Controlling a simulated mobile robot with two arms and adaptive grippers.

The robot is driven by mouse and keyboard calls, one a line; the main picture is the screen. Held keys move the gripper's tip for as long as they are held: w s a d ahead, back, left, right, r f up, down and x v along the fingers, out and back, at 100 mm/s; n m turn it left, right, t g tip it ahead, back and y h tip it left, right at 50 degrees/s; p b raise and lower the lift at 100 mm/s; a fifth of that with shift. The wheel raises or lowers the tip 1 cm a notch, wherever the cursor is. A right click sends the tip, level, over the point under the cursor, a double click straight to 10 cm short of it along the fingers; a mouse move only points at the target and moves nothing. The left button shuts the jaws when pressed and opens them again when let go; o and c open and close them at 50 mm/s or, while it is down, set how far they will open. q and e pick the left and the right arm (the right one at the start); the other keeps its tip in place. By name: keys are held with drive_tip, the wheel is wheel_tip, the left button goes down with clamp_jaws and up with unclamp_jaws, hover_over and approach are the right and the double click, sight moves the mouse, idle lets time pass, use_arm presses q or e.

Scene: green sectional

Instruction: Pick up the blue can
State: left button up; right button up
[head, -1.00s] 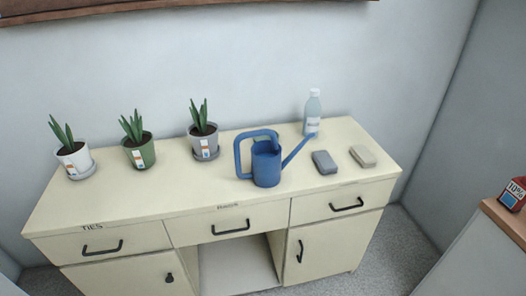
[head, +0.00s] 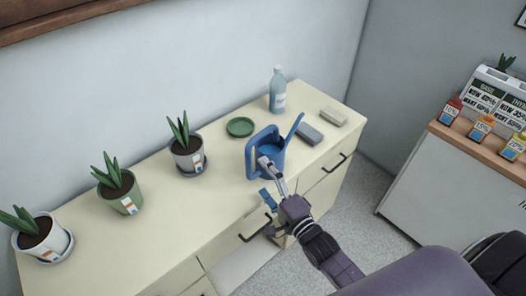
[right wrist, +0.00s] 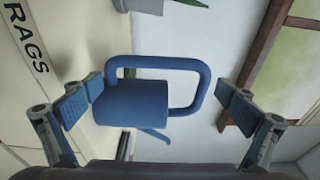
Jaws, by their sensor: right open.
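The blue watering can (head: 270,152) stands upright on the cream cabinet, its loop handle toward the left and its spout toward the right. My right gripper (head: 267,180) is open and empty at the cabinet's front edge, just in front of the can. In the right wrist view the can's body and handle (right wrist: 135,103) appear sideways between the two spread blue finger pads of the gripper (right wrist: 158,108). I cannot tell exactly how far the fingers are from the can. My left gripper is not in view.
The cream cabinet (head: 165,228) also holds potted plants (head: 187,150) on the left, a green saucer (head: 240,127), a bottle (head: 278,90), a grey block (head: 310,133) and a beige block (head: 333,116). A counter with small bottles (head: 482,127) stands at right.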

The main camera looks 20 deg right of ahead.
sight(251, 164)
drive_tip(key=w, duration=0.2)
drive_tip(key=w+a+p, duration=0.1)
drive_tip(key=w+p, duration=0.1)
drive_tip(key=w, duration=0.1)
drive_tip(key=shift+w+a+r, duration=0.15)
drive_tip(key=shift+w+a, duration=0.15)
drive_tip(key=shift+w, duration=0.5)
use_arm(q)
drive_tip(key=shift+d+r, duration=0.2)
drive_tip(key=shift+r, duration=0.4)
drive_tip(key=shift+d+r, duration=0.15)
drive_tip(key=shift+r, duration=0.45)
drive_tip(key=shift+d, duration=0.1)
use_arm(e)
drive_tip(key=shift+c, duration=0.3)
drive_tip(key=c, duration=0.8)
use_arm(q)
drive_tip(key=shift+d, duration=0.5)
use_arm(e)
drive_tip(key=shift+c, duration=0.5)
